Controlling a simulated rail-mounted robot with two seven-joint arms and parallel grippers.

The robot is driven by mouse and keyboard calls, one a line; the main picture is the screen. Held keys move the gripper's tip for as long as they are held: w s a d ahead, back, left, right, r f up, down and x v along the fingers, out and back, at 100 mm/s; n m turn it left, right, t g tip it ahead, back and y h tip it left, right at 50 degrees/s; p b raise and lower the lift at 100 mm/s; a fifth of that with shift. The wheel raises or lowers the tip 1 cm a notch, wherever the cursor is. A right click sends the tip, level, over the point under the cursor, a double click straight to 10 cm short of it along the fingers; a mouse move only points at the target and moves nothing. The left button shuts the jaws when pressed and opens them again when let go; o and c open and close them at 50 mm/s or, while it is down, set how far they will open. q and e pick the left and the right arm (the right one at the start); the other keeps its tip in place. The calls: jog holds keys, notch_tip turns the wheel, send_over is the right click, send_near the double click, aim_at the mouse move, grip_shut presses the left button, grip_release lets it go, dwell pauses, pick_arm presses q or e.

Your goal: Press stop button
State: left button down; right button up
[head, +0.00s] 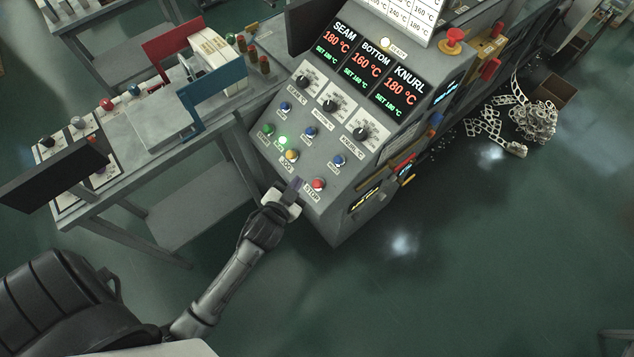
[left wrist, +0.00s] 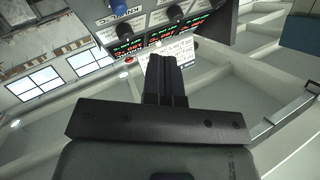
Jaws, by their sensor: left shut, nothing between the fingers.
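The red stop button (head: 318,184) sits near the bottom right corner of the sloped control panel (head: 262,168), above a "STOP" label (head: 311,195). My left gripper (head: 297,184) is shut and empty. Its fingertips are just left of the stop button in the head view, close to the panel's lower edge. I cannot tell whether they touch the panel. In the left wrist view the closed fingers (left wrist: 165,75) point up toward the panel displays. The stop button cannot be made out there. My right gripper is not in view.
The panel also carries a yellow jog button (head: 291,155), a lit green button (head: 282,141), several blue buttons and three black knobs. A red emergency knob (head: 455,36) stands at the top right. A workbench (head: 140,160) lies left.

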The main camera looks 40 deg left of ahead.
aim_at(317, 184)
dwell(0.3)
pick_arm(q)
jog(key=shift+w+d+f+b, duration=0.2)
jog(key=shift+w+f+b, duration=0.65)
jog(key=shift+f+b, duration=0.4)
jog(key=shift+w+d+f+b, duration=0.15)
jog(key=shift+w+f+b, duration=0.65)
jog(key=shift+f+b, duration=0.4)
jog(key=shift+w+d+f+b, duration=0.2)
jog(key=shift+w+f+b, duration=0.65)
jog(key=shift+f+b, duration=0.35)
jog(key=shift+w+f, duration=0.25)
jog(key=shift+w, duration=0.05)
